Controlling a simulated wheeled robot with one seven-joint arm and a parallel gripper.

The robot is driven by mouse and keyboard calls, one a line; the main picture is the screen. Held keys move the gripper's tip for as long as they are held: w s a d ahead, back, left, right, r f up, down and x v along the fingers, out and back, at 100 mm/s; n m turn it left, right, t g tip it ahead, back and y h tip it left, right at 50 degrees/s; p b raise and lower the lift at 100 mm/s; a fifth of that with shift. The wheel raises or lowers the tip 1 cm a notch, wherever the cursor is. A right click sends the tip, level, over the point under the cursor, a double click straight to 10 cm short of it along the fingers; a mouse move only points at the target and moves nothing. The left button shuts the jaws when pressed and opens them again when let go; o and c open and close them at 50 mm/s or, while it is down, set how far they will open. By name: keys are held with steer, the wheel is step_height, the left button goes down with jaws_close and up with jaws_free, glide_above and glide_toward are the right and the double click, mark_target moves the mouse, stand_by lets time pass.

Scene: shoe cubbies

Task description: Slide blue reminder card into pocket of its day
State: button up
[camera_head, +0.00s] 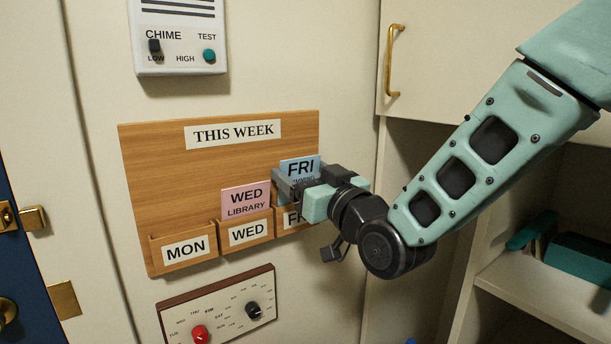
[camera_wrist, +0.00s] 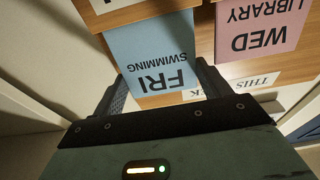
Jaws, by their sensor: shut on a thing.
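The blue card (camera_head: 299,170), marked FRI and SWIMMING, is upright in front of the wooden THIS WEEK board (camera_head: 165,190). My gripper (camera_head: 297,184) is shut on it, and in the wrist view the fingers flank the blue card (camera_wrist: 150,45). The FRI pocket (camera_head: 291,217) is at the board's lower right, below the card, partly hidden by my gripper. In the wrist view the card's lower end meets the pocket's wooden edge; I cannot tell how deep it sits. The WED pocket (camera_head: 249,232) holds a pink WED LIBRARY card (camera_head: 245,199). The MON pocket (camera_head: 185,248) shows no card.
A chime box (camera_head: 178,40) is on the wall above the board. A dial panel (camera_head: 228,310) with red and black knobs is below it. A cabinet door with a brass handle (camera_head: 392,60) and open shelves (camera_head: 540,300) stand at right.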

steer(key=shift+w+a+f+b, duration=0.1)
steer(key=shift+w+f+b, duration=0.1)
steer(key=shift+f+b, duration=1.25)
steer(key=shift+r, duration=0.15)
steer(key=o, duration=0.8)
steer(key=shift+c, duration=0.2)
steer(key=shift+r, duration=0.1)
steer(key=shift+s+d+r+p, duration=0.15)
steer(key=shift+r+p, duration=0.2)
steer(key=shift+r, duration=0.6)
steer(key=shift+s+d+r+p, duration=0.15)
steer(key=shift+r+p, duration=0.25)
steer(key=shift+r, duration=0.6)
steer(key=shift+s+d+r+p, duration=0.1)
steer(key=shift+s+r+p, duration=0.2)
steer(key=shift+r, duration=0.65)
steer(key=shift+w, duration=0.1)
